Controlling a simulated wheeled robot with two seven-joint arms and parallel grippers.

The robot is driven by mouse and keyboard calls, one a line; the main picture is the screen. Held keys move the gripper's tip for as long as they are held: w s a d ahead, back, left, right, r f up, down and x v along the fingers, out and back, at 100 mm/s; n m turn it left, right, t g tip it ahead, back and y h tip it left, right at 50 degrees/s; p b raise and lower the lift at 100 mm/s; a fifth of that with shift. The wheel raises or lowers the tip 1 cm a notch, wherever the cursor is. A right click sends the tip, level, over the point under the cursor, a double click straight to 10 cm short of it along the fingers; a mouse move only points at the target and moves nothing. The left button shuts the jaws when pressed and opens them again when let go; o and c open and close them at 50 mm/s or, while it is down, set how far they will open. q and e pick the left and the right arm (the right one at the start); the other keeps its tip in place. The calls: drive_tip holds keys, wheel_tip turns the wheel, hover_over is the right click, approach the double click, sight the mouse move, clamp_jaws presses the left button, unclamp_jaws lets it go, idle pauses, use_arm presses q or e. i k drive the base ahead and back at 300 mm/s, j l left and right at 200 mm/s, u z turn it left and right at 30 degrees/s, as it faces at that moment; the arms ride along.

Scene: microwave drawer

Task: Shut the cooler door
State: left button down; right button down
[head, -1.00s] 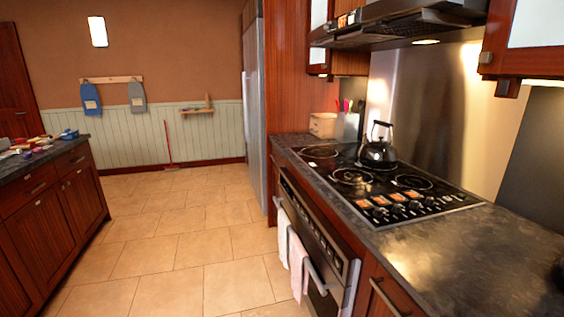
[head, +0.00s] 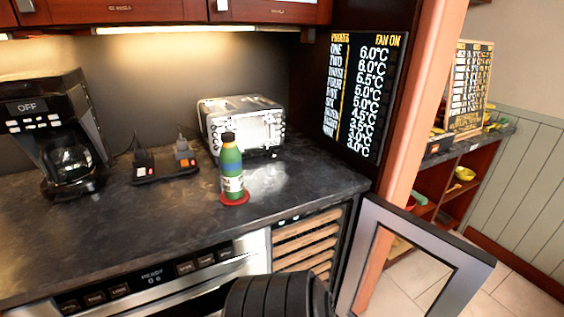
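The cooler (head: 308,240) is built in under the counter, with several wooden slatted racks showing inside. Its door (head: 468,262), a grey frame around a clear pane, stands wide open and swung out to the right of the opening. Its lower part runs out of the picture. A black ribbed rounded part (head: 275,297), probably of my own arm, shows at the bottom middle in front of the cooler and hides its lower racks. Neither of my grippers can be seen.
Coffee maker (head: 55,135), toaster (head: 243,124) and power strip (head: 165,172) stand behind. An appliance (head: 150,286) adjoins the cooler's left. Low shelves (head: 455,185) stand beyond the door.

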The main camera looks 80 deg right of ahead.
sight(474, 266)
drive_tip(key=k+z, duration=0.15)
drive_tip(key=k, duration=0.35)
drive_tip(key=k+l+z, duration=0.15)
drive_tip(key=k, duration=0.3)
drive_tip(key=k+l+z, duration=0.15)
drive_tip(key=k, duration=0.3)
drive_tip(key=k+l+z, duration=0.15)
drive_tip(key=k+l, duration=0.15)
drive_tip(key=k, duration=0.15)
